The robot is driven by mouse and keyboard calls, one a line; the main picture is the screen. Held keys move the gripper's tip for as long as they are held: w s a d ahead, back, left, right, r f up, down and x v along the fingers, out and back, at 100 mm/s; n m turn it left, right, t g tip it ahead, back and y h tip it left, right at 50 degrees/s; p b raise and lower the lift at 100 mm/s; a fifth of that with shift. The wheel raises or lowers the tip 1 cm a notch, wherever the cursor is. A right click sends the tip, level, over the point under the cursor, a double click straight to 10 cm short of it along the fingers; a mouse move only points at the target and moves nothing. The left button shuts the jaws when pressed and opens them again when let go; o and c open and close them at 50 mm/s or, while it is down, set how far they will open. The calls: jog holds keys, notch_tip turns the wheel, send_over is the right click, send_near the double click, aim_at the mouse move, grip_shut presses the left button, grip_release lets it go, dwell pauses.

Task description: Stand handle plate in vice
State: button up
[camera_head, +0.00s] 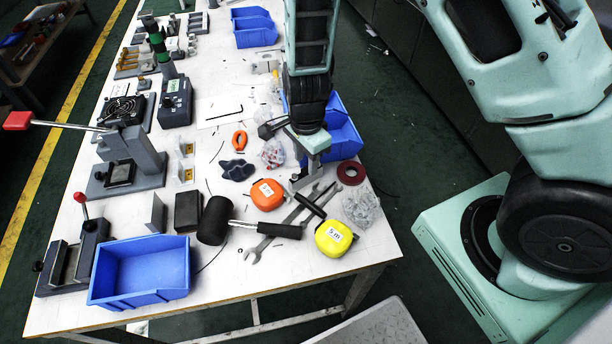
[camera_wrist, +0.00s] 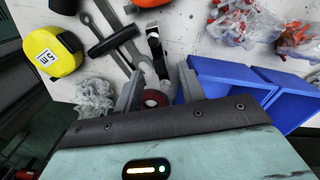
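A narrow flat piece with a black part and bare metal (camera_wrist: 156,48), which seems to be the handle plate, lies on the table just beyond my fingertips in the wrist view. In the head view, my gripper mostly hides that spot. My gripper (camera_head: 308,176) is low over the table's right side, beside the blue bins. In the wrist view, its two fingers (camera_wrist: 158,84) stand apart with nothing held between them. The grey vice (camera_head: 72,262) with a red-knobbed handle sits at the table's near left corner, far from my gripper, and looks empty.
A blue bin (camera_head: 140,276) stands beside the vice. A red tape ring (camera_head: 351,173) and blue bins (camera_head: 340,128) are close to my gripper.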

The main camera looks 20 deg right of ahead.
notch_tip(320, 180, down, 2)
jog(key=shift+f, duration=0.1)
grip_shut()
